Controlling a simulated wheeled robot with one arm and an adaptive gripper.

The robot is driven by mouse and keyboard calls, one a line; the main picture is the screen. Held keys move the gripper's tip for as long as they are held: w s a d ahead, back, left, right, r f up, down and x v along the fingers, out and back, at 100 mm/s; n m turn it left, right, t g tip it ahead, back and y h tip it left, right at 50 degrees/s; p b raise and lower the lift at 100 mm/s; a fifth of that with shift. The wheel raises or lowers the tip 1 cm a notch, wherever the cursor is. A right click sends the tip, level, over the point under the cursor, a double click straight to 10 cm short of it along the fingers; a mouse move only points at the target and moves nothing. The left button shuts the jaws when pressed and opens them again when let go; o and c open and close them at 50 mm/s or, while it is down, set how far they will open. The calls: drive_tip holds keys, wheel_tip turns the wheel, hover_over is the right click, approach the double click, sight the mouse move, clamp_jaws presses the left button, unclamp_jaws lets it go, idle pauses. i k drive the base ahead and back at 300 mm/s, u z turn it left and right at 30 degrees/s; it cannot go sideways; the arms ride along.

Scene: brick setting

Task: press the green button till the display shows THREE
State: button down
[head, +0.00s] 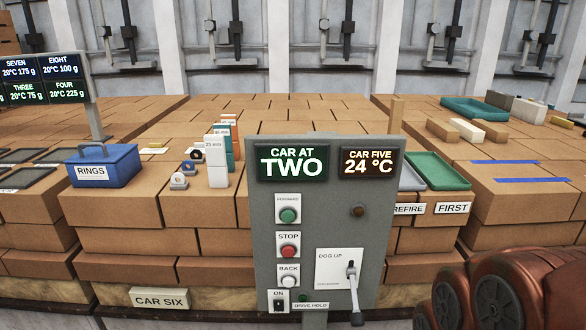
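A grey control panel (261,225) stands upright in the middle of the head view. Its left display (293,163) reads "CAR AT TWO" in lit letters. The green button (288,215) sits below it on a white plate labelled FORWARD. My gripper does not show in this view. Reddish-brown rounded parts at the lower right look like my arm, apart from the buttons in the picture.
A second display (371,163) reads "CAR FIVE 24 °C". A lever (352,285) labelled DOG UP juts from the panel's lower right. Brick stacks behind hold a blue RINGS box (104,166), small blocks and a green tray (438,171). A sign board (42,80) stands left.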

sight(287, 215)
drive_tip(key=z, duration=1.7)
drive_tip(key=k, duration=1.55)
drive_tip(key=u, duration=2.35)
drive_tip(key=i, duration=0.5)
